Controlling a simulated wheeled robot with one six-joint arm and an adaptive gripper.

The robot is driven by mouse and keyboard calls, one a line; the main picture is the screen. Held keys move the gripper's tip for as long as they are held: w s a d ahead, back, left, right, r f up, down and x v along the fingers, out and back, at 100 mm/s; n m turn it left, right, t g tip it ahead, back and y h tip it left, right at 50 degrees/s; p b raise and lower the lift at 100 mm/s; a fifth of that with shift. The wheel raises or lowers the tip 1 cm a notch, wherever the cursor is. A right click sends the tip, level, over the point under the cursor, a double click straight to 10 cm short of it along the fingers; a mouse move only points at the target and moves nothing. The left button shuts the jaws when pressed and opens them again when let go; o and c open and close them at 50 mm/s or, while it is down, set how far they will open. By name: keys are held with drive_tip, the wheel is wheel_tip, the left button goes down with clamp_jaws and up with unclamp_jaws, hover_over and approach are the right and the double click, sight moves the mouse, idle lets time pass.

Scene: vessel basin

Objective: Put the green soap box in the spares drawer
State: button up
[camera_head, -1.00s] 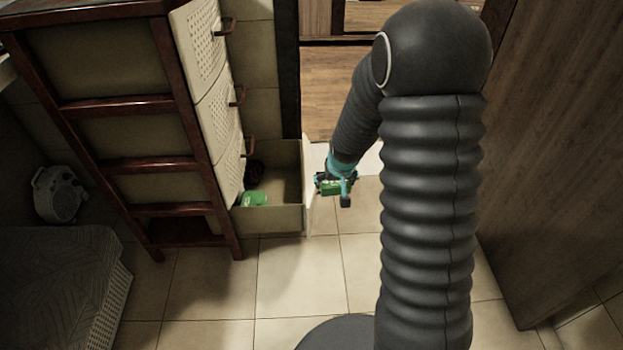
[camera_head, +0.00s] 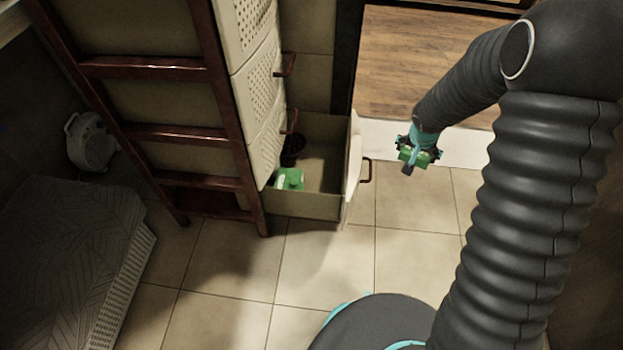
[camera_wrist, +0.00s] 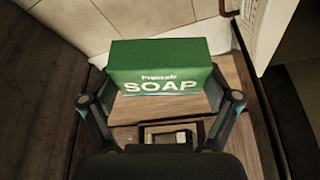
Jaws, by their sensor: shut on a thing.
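The green soap box (camera_wrist: 160,68), marked "SOAP", is held between the two fingers of my gripper (camera_wrist: 160,108) in the wrist view. In the head view the box (camera_head: 413,155) is small and partly hidden by my gripper (camera_head: 418,152). The lowest drawer (camera_head: 305,205) of the wooden-framed cabinet stands pulled out, and I take it for the spares drawer, though no label shows. My gripper is outside it, to the right of its front panel (camera_head: 352,160) and apart from it.
A green and white item (camera_head: 289,179) and a dark round item (camera_head: 293,150) lie in the open drawer. Closed drawers (camera_head: 247,80) are above it. A grey cushioned piece (camera_head: 70,250) stands at left, with a pale device (camera_head: 91,142) behind. The tiled floor (camera_head: 325,260) before the drawer is clear.

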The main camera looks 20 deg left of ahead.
drive_tip(key=a+f+m+b, duration=0.1)
drive_tip(key=a+f+b, duration=0.1)
drive_tip(key=a, duration=0.5)
drive_tip(key=a+f+m+b, duration=0.1)
drive_tip(key=a+f, duration=0.2)
drive_tip(key=a, duration=0.4)
drive_tip(key=m+h+b, duration=0.2)
drive_tip(key=m+b, duration=0.1)
hover_over(326, 183)
drive_tip(key=s, duration=0.1)
drive_tip(key=f, duration=0.2)
drive_tip(key=shift+g, duration=0.4)
drive_tip(key=f, duration=1.2)
drive_tip(key=shift+s+a+f+b, duration=0.15)
drive_tip(key=shift+a+b, duration=0.2)
drive_tip(key=shift+a, duration=0.05)
drive_tip(key=shift+f, duration=2.5)
drive_tip(key=shift+f+b, duration=0.2)
drive_tip(key=shift+b, duration=0.25)
drive_tip(key=o, duration=1.1)
drive_tip(key=shift+r, duration=0.1)
